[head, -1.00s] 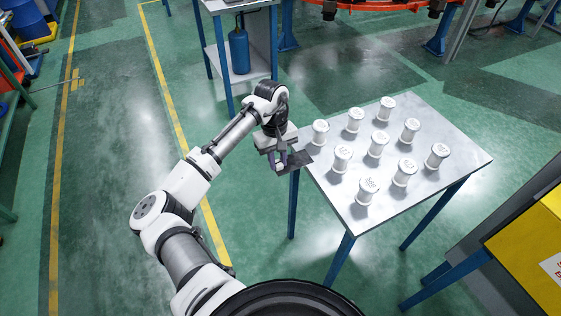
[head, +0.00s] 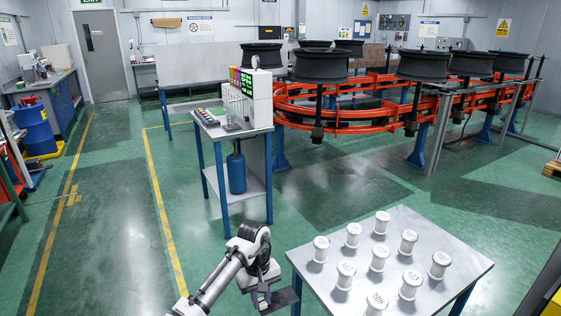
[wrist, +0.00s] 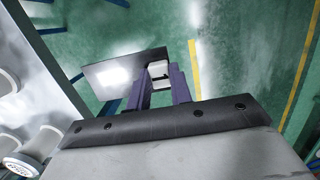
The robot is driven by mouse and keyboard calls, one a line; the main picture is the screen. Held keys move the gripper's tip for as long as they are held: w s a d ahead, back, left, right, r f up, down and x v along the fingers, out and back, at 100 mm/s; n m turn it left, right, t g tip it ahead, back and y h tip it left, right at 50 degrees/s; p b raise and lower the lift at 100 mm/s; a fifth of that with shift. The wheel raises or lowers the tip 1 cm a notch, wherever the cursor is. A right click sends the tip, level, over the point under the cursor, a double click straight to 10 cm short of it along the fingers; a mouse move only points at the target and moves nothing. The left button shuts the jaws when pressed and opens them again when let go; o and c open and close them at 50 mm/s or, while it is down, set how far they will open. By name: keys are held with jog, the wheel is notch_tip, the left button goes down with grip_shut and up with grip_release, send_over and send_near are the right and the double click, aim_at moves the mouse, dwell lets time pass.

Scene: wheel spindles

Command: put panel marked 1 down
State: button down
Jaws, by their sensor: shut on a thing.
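My gripper (head: 263,297) is shut on a thin dark panel (head: 285,298) in the head view, just off the left edge of the white-topped table (head: 440,290). In the wrist view, the purple fingers of my gripper (wrist: 160,85) hold the panel (wrist: 112,74) by one end. The panel's face is dark with a bright reflection, and I cannot read a mark on it. Green floor shows beyond the panel. Several white spools (head: 379,256) with marked tops stand upright on the table, and some show at the left of the wrist view (wrist: 40,148).
A bench (head: 232,130) with a white instrument (head: 248,95) and a blue cylinder (head: 236,172) below stands behind my arm. An orange rail frame (head: 350,120) bearing dark wheels is at the back right. Green floor (head: 110,240) is open to the left.

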jog(key=s+d+f+m+b, duration=0.1)
jog(key=s+d+f+b, duration=0.1)
jog(key=f, duration=0.7)
jog(key=s+d+f+m+b, duration=0.2)
jog(key=s+f+b, duration=0.1)
jog(key=f, duration=0.7)
jog(key=s+d+f+m+b, duration=0.2)
jog(key=s+f, duration=0.2)
jog(key=f, duration=0.6)
jog(key=shift+f+y+b, duration=0.2)
jog(key=shift+y+b, duration=0.2)
jog(key=shift+a, duration=0.1)
